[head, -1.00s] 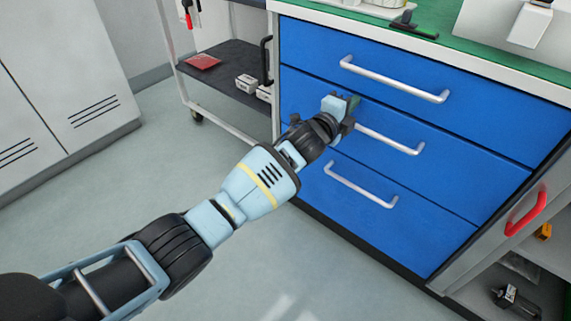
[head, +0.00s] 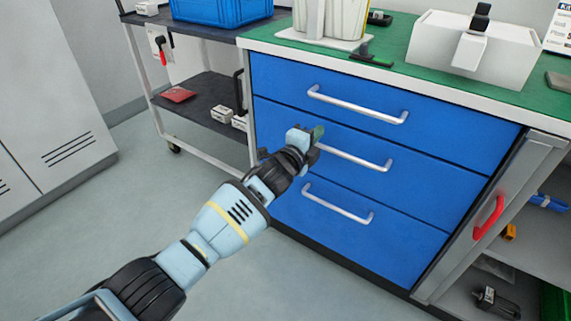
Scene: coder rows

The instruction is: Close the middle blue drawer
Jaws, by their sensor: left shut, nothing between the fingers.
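The middle blue drawer (head: 405,185) is in the workbench cabinet, between an upper and a lower blue drawer. Its front looks flush with the other two. Its silver bar handle (head: 355,157) shows, with its left end behind my gripper. My left gripper (head: 317,135) is at the left part of the middle drawer's front, near the handle's left end. It is shut with nothing in it. I cannot tell whether it touches the drawer front. My right gripper is not in view.
The upper drawer (head: 440,135) and lower drawer (head: 400,235) look shut. A grey cart (head: 205,100) stands left of the cabinet. A cabinet door with a red handle (head: 489,218) is at the right. The green worktop (head: 400,72) holds several items. The floor at left is clear.

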